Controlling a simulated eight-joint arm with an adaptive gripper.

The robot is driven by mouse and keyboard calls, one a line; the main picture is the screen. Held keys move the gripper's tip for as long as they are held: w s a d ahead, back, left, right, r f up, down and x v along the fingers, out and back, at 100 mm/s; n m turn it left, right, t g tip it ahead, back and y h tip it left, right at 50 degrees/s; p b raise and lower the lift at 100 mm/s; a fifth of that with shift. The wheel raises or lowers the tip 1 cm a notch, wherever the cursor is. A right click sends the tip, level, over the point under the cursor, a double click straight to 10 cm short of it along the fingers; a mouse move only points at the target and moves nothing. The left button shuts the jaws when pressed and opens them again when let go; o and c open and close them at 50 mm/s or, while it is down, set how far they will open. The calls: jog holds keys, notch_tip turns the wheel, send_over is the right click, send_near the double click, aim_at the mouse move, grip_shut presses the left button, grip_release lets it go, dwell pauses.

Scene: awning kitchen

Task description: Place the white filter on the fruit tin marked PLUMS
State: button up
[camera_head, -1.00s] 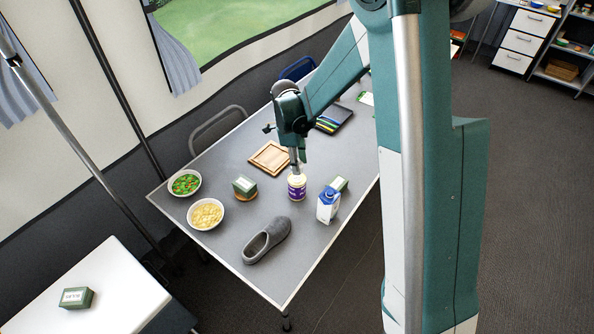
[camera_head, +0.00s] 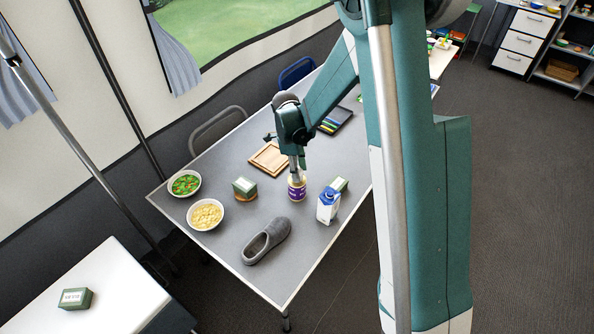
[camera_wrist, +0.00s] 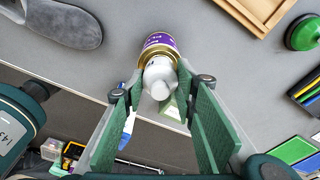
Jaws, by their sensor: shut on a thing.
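My gripper (camera_wrist: 158,95) is shut on the white filter (camera_wrist: 160,78), a pale rounded piece between the green fingertips in the wrist view. The tin (camera_head: 297,190) has a purple label and a gold rim and stands upright on the grey table. In the wrist view, the tin (camera_wrist: 158,41) lies straight beyond the filter, and the filter overlaps its near end. In the head view, my gripper (camera_head: 298,174) points down right above the tin's top. I cannot tell whether the filter touches the tin. The label's lettering is too small to read.
A blue-and-white carton (camera_head: 328,206) and a green box stand close right of the tin. The table's right edge is near.

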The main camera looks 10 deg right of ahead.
jog(key=shift+f, duration=0.1)
jog(key=o, duration=0.9)
jog(key=r, duration=0.4)
jog(key=a+r, duration=0.1)
jog(key=r, duration=0.3)
jog(key=r+p, duration=0.1)
jog(key=r, duration=0.3)
jog(key=shift+w+a+r, duration=0.1)
jog(key=shift+w+a, duration=0.1)
dwell(0.4)
